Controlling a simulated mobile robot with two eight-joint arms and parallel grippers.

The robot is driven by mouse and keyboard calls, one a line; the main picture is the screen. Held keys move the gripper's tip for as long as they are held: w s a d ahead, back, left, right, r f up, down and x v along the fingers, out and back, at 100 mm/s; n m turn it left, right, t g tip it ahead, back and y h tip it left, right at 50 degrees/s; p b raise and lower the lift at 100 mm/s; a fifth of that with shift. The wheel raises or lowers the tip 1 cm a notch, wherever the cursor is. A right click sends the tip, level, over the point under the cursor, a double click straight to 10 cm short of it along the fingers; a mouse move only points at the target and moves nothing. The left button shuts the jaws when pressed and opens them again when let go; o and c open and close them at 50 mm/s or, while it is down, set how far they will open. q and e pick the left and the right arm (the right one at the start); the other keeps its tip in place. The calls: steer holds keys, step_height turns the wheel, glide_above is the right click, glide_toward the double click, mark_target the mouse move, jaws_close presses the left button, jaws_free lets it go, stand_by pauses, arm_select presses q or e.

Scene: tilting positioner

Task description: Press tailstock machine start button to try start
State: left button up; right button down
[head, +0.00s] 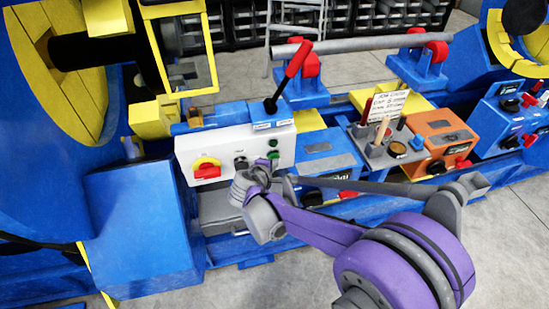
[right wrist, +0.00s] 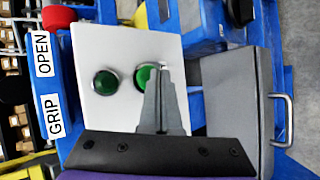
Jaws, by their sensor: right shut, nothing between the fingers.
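The white control panel (head: 222,150) stands at the front of the blue machine. It carries a red and yellow switch (head: 207,168), a black knob (head: 240,162) and two green buttons. The upper green button (head: 274,142) also shows in the right wrist view (right wrist: 105,82), clear of my fingers. The lower green button (head: 273,154) shows in the right wrist view (right wrist: 142,76) partly behind my fingertips. My right gripper (right wrist: 161,70) is shut and empty, its tips at this lower button. I cannot tell whether they touch it. My left gripper is not in view.
A red-handled lever (head: 290,75) rises behind the panel, by the GRIP and OPEN labels (right wrist: 50,85). A grey drawer-like box (right wrist: 230,95) with a handle sits below the panel. A tool tray (head: 385,150) and orange box (head: 440,138) stand to the right.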

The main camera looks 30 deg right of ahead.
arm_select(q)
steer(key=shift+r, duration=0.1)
arm_select(e)
steer(key=shift+s+a, duration=0.1)
steer(key=shift+s, duration=0.5)
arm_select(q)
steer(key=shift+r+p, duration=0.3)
arm_select(e)
steer(key=s, duration=0.2)
steer(key=s+a, duration=0.1)
steer(key=s, duration=0.1)
steer(key=shift+s+a, duration=0.1)
steer(key=shift+s, duration=0.3)
